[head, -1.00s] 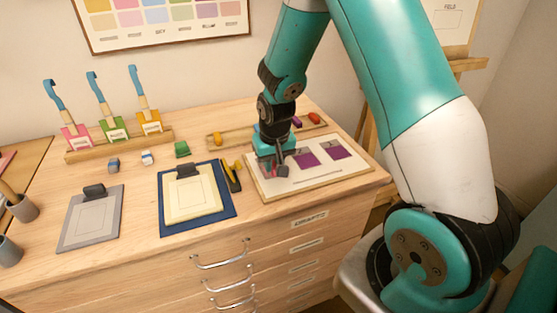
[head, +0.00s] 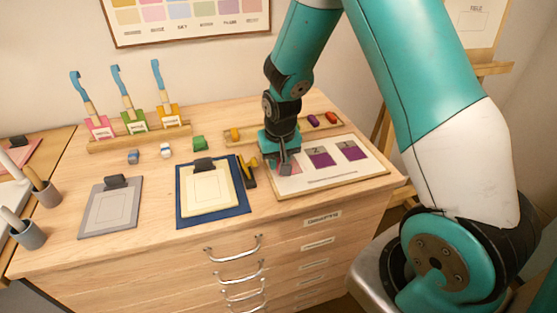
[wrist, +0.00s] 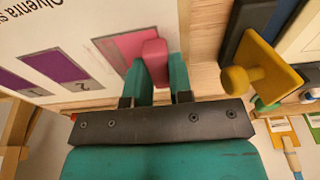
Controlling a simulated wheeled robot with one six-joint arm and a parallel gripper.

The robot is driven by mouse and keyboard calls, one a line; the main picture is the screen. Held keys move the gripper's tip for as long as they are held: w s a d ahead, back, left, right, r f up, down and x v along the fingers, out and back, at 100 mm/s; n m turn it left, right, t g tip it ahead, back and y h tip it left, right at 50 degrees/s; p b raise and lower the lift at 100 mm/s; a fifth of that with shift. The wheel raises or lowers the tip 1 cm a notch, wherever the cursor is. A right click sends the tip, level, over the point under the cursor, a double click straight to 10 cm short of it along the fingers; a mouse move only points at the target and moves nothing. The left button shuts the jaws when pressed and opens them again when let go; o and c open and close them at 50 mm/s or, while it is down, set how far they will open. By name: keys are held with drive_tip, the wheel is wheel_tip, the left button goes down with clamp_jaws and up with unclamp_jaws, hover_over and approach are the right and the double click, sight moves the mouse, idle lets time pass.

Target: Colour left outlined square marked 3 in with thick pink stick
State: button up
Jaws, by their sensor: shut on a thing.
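My gripper (wrist: 155,85) is shut on a thick pink stick (wrist: 154,58), whose rounded end shows between the fingers. In the head view my gripper (head: 284,166) is low over the left part of a white sheet (head: 333,176) on a board. The stick's tip is at a pink left square (wrist: 122,45), which also shows partly behind the gripper in the head view. The stick and fingers hide part of this square and its mark. Contact is hard to tell. Two purple squares, the middle (head: 321,158) and the right (head: 351,151), lie beside it.
A yellow-handled stamp (wrist: 262,75) lies close to the board. A navy clipboard (head: 240,208) and a grey one (head: 92,232) lie to the left. A wooden tray (head: 250,136) with colour sticks stands behind, and a rack (head: 105,145) holds blue-handled brushes.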

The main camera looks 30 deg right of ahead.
wheel_tip(320, 180, up, 6)
drive_tip(key=p, duration=0.4)
drive_tip(key=shift+r, duration=0.1)
drive_tip(key=shift+s, duration=0.1)
